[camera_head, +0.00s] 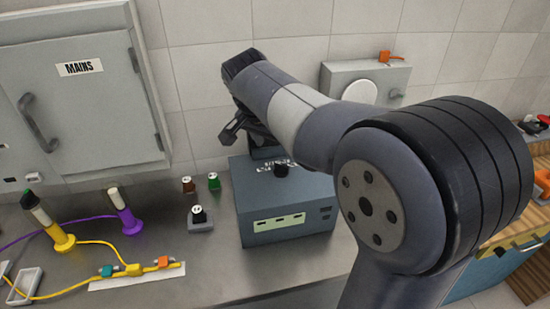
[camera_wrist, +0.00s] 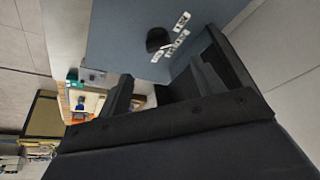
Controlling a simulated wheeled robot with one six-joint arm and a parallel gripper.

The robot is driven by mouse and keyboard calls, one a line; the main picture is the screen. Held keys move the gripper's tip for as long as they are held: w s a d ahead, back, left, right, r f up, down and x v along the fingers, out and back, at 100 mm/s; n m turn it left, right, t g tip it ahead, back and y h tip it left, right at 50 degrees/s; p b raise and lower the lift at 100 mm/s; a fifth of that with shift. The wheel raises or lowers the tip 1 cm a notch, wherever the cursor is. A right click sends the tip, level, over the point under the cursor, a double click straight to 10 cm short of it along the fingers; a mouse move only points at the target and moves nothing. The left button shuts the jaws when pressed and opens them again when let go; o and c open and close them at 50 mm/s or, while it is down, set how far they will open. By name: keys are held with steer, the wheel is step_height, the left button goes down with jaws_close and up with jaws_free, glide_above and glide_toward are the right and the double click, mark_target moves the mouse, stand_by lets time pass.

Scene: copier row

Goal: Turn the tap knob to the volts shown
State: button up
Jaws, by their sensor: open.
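The black tap knob (camera_head: 281,170) sits on top of a blue-grey box (camera_head: 285,205) on the metal bench. In the wrist view the knob (camera_wrist: 157,39) stands on the blue-grey face, with several small white labels (camera_wrist: 176,42) to its right, too small to read. The box's front has a pale panel (camera_head: 279,223) with small dark marks that I cannot read. My gripper (camera_head: 236,130) is above the back left of the box, apart from the knob. In the wrist view its jaws (camera_wrist: 165,80) are open, with the knob beyond them and nothing between them.
A grey MAINS cabinet (camera_head: 78,105) hangs at the left. A wall unit (camera_head: 365,80) is behind my arm.

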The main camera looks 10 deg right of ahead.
mark_target(281, 164)
steer(key=x, duration=0.9)
steer(key=shift+f, duration=0.1)
steer(key=shift+c, duration=0.2)
steer(key=c, duration=0.9)
steer(key=shift+n+t+y, duration=0.3)
steer(key=shift+n+y, duration=0.2)
steer(key=shift+n, duration=1)
steer(key=shift+c, duration=0.2)
steer(key=o, duration=1)
steer(key=shift+s, duration=0.1)
steer(key=v, duration=1)
steer(key=shift+s+r, duration=0.1)
steer(key=shift+r, duration=0.25)
